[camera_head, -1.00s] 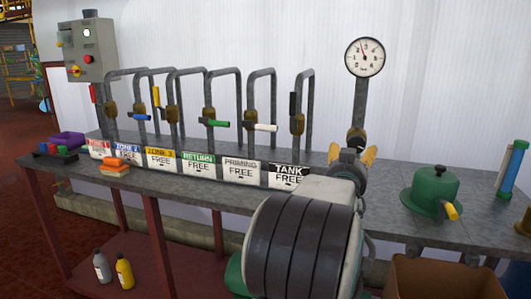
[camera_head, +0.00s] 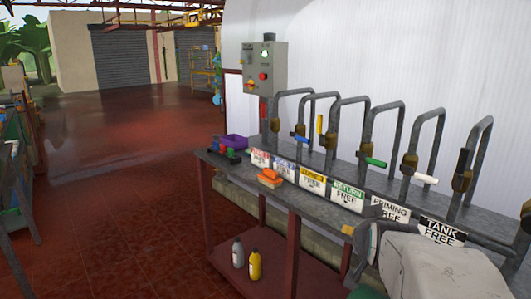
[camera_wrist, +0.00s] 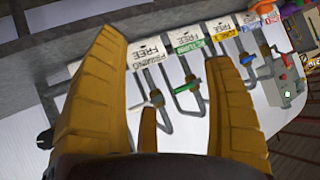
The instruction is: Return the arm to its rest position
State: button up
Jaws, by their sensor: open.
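In the head view my pale grey arm (camera_head: 445,268) fills the lower right corner, in front of the bench's near edge.
A control box (camera_head: 265,67) stands behind. Two bottles, grey (camera_head: 238,253) and yellow (camera_head: 255,264), stand on the lower shelf. Red floor at left is open.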

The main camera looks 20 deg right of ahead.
jog(key=s+a+n+g+y+p, duration=0.1)
jog(key=s+a+n+y+p, duration=0.15)
jog(key=a, duration=0.55)
jog(key=s+a+n+g+y+p, duration=0.1)
jog(key=a+n+y+p, duration=0.15)
jog(key=a, duration=0.55)
jog(key=s+a+n+g+y+p, duration=0.2)
jog(key=s+a+n, duration=0.3)
jog(key=s+a, duration=0.4)
jog(key=shift+s+a+r+g+p, duration=0.2)
jog(key=shift+s+g+p, duration=0.4)
jog(key=shift+p, duration=0.25)
jog(key=shift+w+d, duration=0.1)
jog(key=shift+d, duration=0.15)
